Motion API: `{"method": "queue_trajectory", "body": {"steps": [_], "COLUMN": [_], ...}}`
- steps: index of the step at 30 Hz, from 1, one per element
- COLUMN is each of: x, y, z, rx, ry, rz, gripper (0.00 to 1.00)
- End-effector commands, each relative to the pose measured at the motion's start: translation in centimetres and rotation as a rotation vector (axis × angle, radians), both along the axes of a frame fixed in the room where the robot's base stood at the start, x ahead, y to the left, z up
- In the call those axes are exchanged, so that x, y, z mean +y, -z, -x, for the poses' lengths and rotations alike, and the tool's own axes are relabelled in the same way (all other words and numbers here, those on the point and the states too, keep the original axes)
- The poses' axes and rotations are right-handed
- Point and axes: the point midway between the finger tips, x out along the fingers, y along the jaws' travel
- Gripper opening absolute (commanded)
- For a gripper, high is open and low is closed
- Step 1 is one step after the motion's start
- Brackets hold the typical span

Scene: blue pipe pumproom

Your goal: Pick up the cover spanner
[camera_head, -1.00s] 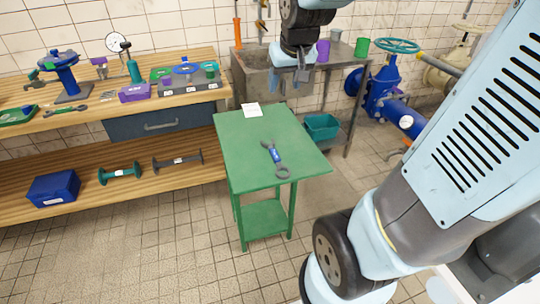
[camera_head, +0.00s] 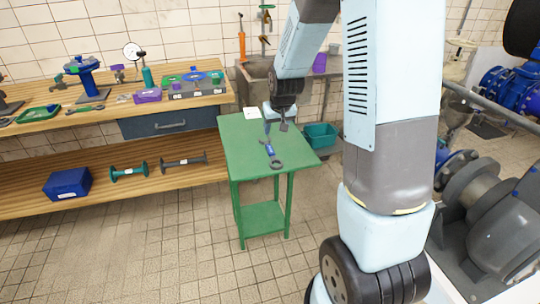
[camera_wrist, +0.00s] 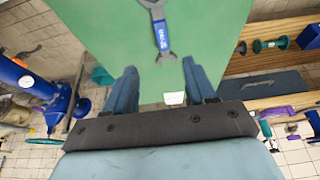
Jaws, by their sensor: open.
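The cover spanner (camera_head: 270,153) is a grey double-ended wrench with a blue labelled middle. It lies flat on the green table (camera_head: 236,148). In the wrist view the spanner (camera_wrist: 161,35) lies beyond the fingertips, a little right of the midline between them, with one forked end toward my gripper. My gripper (camera_head: 276,126) is above the back part of the table top, behind the spanner's far end. In the wrist view my gripper (camera_wrist: 158,80) has its two fingers wide apart with nothing between them. The spanner is apart from both fingers.
A wooden workbench (camera_head: 200,104) with tools stands to the left. A sink (camera_head: 255,75) is behind, and a teal crate (camera_head: 320,135) is at the right. The table top around the spanner is clear.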

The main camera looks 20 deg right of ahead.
Motion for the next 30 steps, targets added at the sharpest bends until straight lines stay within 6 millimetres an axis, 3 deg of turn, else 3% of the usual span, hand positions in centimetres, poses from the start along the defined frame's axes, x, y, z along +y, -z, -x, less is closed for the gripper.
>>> {"method": "queue_trajectory", "body": {"steps": [15,25,30], "x": [0.8,0.8,0.8], "y": [6.4,7.9,9.7], "z": [-2.6,-3.3,-4.2], "rx": [0.003,0.002,0.004], "ry": [-0.013,-0.014,-0.014], "rz": [0.0,0.0,0.0], "gripper": [0.55,0.55,0.55]}}
